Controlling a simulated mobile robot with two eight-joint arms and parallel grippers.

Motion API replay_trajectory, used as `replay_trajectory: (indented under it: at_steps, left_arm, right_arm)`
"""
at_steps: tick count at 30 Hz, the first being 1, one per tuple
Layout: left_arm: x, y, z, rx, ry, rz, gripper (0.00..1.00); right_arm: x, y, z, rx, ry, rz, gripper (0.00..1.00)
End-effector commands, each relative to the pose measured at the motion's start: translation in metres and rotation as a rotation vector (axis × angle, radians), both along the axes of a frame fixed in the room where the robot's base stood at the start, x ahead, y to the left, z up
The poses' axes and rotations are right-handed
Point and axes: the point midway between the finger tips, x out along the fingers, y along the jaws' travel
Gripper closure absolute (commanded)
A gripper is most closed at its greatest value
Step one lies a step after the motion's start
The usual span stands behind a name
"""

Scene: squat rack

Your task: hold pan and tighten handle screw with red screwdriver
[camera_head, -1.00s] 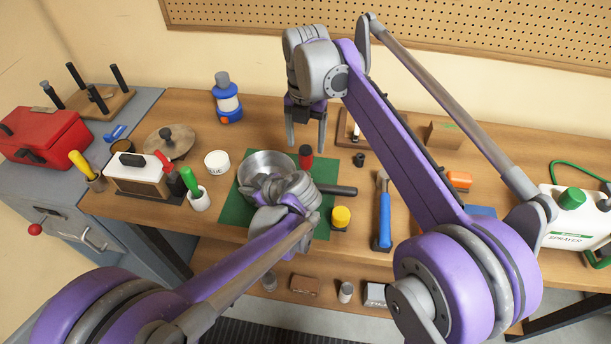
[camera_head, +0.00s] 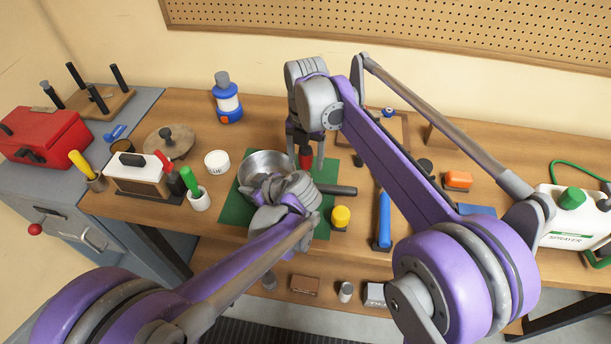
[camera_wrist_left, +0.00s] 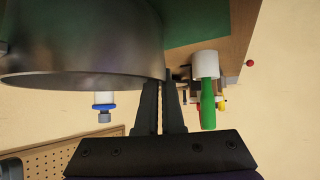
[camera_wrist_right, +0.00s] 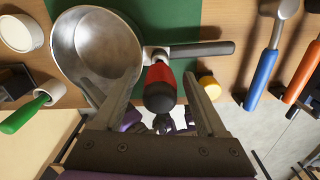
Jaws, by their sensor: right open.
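The metal pan (camera_head: 262,162) sits on the green mat (camera_head: 235,208) with its dark handle (camera_head: 338,190) pointing right. It also shows in the right wrist view (camera_wrist_right: 100,45). My left gripper (camera_wrist_left: 163,88) is at the pan's wall, its fingers close together with the rim edge apparently between them; in the head view its fingertips are hidden. The red screwdriver (camera_wrist_right: 160,78) with a black end stands upright by the handle's root; its tip and the screw are hidden. My right gripper (camera_head: 306,162) points down, open, with fingers on either side of the screwdriver, apparently not touching it.
A yellow-topped item (camera_head: 341,215) stands right of the pan near the table edge, and a blue-handled hammer (camera_wrist_right: 264,70) lies beyond it.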

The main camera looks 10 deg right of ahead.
Motion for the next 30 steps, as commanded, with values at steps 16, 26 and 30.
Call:
replay_trajectory:
  at_steps: [16,26,30]
  left_arm:
    - [0.000,0.000,0.000,0.000,0.000,-0.001,1.00]
    - [0.000,0.000,0.000,0.000,0.000,0.000,1.00]
    - [0.000,0.000,0.000,0.000,0.000,0.000,1.00]
  right_arm:
    - [0.000,0.000,-0.016,0.000,0.000,0.000,0.28]
    - [0.000,0.000,-0.015,0.000,0.000,0.000,0.87]
    - [0.000,0.000,-0.015,0.000,0.000,0.000,1.00]
